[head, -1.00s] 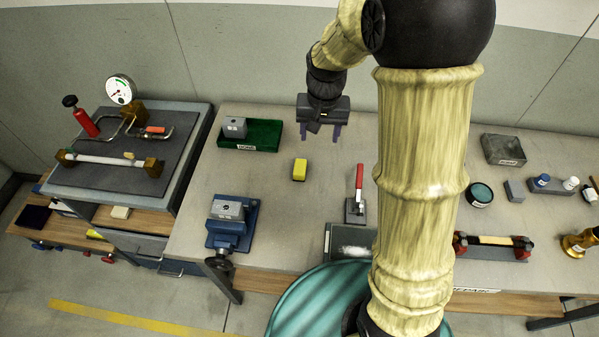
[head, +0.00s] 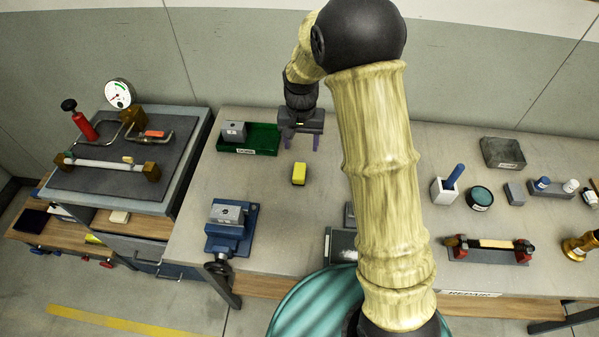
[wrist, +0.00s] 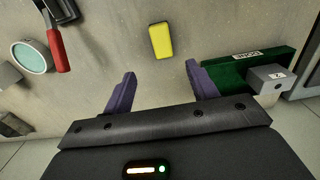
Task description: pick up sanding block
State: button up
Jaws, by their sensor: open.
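A small yellow block (head: 299,174), which I take for the sanding block, lies on the grey workbench left of my arm. It also shows in the wrist view (wrist: 161,40), at the top centre. My gripper (head: 301,141) is open and empty. In the head view it hangs just behind the block, apart from it. In the wrist view its two purple fingers (wrist: 161,74) are spread, and the block lies beyond their tips, roughly in line with the gap. Nothing covers the block in either view.
A green tray (head: 262,150) holding a grey block (head: 233,131) stands left of my gripper. A blue vise (head: 231,238) stands front left. A red-handled tool (wrist: 58,45) is mostly hidden by my arm in the head view. The bench around the yellow block is clear.

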jog(key=p, duration=0.1)
send_over(299, 170)
jog(key=f, duration=0.7)
jog(key=shift+w+d+f, duration=0.1)
jog(key=shift+w+d, duration=0.05)
jog(key=shift+d, duration=0.1)
jog(key=shift+f, duration=0.1)
jog(key=shift+s+a+f+p, duration=0.1)
jog(key=shift+f+p, duration=0.35)
jog(key=shift+f, duration=0.85)
jog(key=shift+s+a+f+p, duration=0.1)
jog(key=shift+f+p, duration=0.35)
jog(key=shift+f, duration=0.8)
jog(key=c, duration=1.1)
jog(key=shift+o, duration=0.2)
jog(key=shift+r, duration=0.1)
